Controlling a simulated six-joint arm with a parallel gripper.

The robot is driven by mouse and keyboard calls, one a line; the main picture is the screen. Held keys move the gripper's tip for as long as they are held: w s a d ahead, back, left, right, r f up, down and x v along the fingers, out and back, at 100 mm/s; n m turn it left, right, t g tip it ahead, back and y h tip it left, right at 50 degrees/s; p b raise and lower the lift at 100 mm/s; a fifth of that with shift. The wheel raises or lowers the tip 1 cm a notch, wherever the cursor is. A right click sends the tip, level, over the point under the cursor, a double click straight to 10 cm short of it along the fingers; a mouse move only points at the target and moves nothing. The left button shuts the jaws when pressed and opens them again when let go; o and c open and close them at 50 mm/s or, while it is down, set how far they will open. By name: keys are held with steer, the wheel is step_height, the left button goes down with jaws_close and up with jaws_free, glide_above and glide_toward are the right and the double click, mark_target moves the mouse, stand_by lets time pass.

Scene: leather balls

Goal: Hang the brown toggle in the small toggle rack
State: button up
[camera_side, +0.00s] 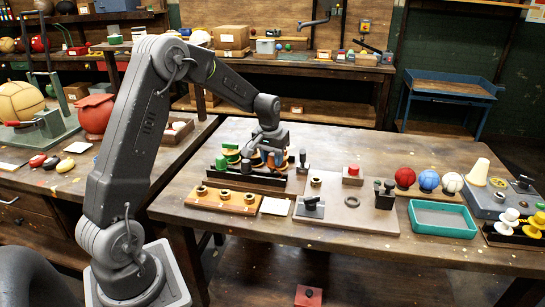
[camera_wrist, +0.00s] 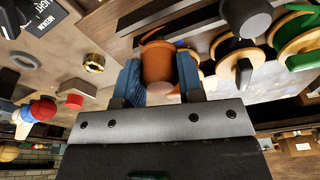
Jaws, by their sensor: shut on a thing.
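In the wrist view my gripper (camera_wrist: 158,78) has its two blue fingers closed on the sides of the brown toggle (camera_wrist: 158,62). The toggle's rounded end lies between the fingers. In the side view my gripper (camera_side: 268,153) is low over a dark toggle rack (camera_side: 240,179), and the held toggle is hard to make out there. A second dark rack (camera_side: 515,238) with white and yellow toggles stands at the right table edge. I cannot tell which rack is the small one.
An orange board with brass rings (camera_side: 222,199) lies in front of the near rack. A grey plate (camera_side: 345,215) with black knobs and a red-topped block is to the right. Red, blue and white balls (camera_side: 428,180) and a teal tray (camera_side: 442,218) lie farther right.

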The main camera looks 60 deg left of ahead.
mark_target(273, 165)
steer(key=shift+f, duration=1.55)
stand_by(0.7)
steer(key=o, duration=1)
steer(key=shift+c, duration=0.2)
step_height(273, 165, up, 14)
steer(key=s+d, duration=0.1)
steer(key=shift+s+f, duration=0.15)
steer(key=shift+s, duration=0.2)
